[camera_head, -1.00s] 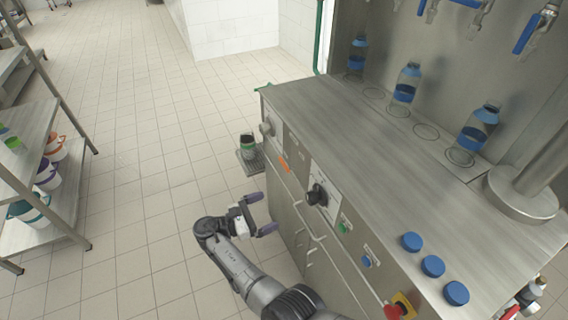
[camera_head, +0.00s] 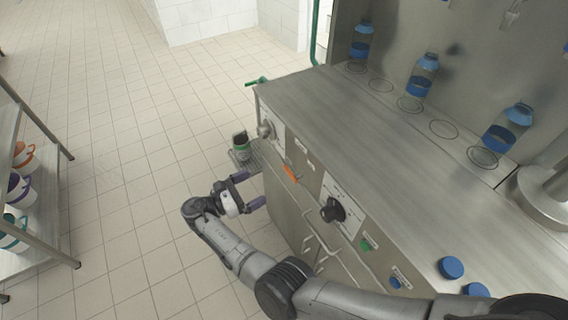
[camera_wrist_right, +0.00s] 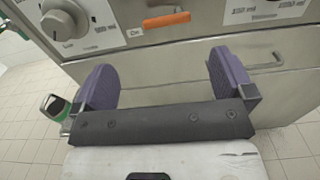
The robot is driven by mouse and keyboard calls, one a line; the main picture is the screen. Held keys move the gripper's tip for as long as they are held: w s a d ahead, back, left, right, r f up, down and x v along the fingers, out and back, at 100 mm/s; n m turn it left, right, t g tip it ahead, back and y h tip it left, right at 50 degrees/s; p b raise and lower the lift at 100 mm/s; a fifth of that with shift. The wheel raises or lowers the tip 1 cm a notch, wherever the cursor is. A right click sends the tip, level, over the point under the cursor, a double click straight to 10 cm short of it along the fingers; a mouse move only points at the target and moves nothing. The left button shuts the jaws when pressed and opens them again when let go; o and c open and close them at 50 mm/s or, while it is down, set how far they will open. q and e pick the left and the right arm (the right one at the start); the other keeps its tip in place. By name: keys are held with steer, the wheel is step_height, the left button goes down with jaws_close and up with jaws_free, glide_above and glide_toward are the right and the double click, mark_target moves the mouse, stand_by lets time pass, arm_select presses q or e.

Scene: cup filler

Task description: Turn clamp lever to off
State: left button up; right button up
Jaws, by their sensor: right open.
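The orange clamp lever (camera_head: 289,173) is on the front panel of the steel machine, left of a black knob. In the right wrist view the lever (camera_wrist_right: 166,20) lies nearly level, with a small "On" label (camera_wrist_right: 135,32) at its left end. My right gripper (camera_head: 248,190) is open and empty in front of the machine, apart from the lever. In the wrist view its two purple fingers (camera_wrist_right: 165,75) are spread wide, below the lever in the picture. My left gripper is not in view.
The black knob (camera_head: 333,210) and green button (camera_head: 368,244) are on the panel. Drawer handles (camera_head: 308,243) stick out below.

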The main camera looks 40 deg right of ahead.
glide_toward(288, 173)
steer(key=s+d, duration=0.1)
steer(key=d, duration=0.8)
steer(key=shift+s+d+r, duration=0.15)
steer(key=shift+s+d, duration=0.05)
steer(key=shift+s, duration=0.15)
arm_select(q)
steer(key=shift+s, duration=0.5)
arm_select(e)
steer(key=shift+d, duration=0.55)
steer(key=shift+c, duration=0.5)
steer(key=c, duration=0.7)
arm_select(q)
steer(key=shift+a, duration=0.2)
